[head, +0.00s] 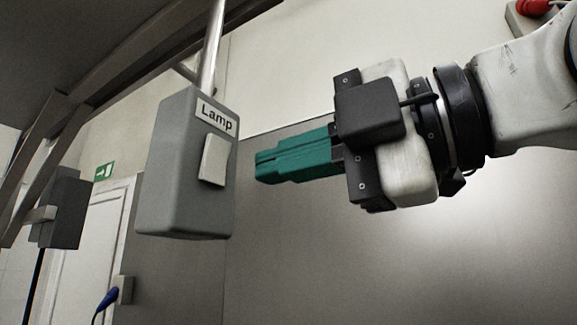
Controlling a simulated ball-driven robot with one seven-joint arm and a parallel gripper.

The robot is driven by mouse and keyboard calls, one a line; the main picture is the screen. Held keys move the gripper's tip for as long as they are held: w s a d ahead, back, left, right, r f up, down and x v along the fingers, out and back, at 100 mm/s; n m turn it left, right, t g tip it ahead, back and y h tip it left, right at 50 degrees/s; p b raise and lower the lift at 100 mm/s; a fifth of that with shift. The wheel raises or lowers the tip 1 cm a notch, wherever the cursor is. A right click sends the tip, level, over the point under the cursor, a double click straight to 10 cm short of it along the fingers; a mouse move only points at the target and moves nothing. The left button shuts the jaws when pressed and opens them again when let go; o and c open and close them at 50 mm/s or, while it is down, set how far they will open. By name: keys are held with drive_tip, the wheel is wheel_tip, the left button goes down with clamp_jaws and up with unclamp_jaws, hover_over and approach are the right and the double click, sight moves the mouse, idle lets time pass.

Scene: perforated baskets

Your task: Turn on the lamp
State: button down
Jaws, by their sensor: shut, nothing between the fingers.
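A grey switch box (170,175) hangs from a metal pole left of centre in the head view. It carries a white label (216,117) reading "Lamp". Below the label is a light rocker switch (214,160) on the face turned toward my gripper. My gripper (258,167) has green fingers pressed together with nothing between them. It comes in from the right and points left. The fingertips appear right of the rocker, with a gap between them in the picture. I cannot tell how far apart they are in depth.
A metal frame (110,72) runs across the upper left, with the pole (211,50) reaching down to the box. A dark box (63,208) hangs at the left. A white door (100,245) and a blue plug (107,298) are behind. The space below my gripper looks clear.

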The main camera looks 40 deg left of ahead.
drive_tip(key=f+b+v, duration=0.1)
drive_tip(key=b+v, duration=0.1)
drive_tip(key=v, duration=0.6)
drive_tip(key=shift+d+f+b, duration=0.2)
drive_tip(key=shift+d+b, duration=0.1)
drive_tip(key=shift+d, duration=0.05)
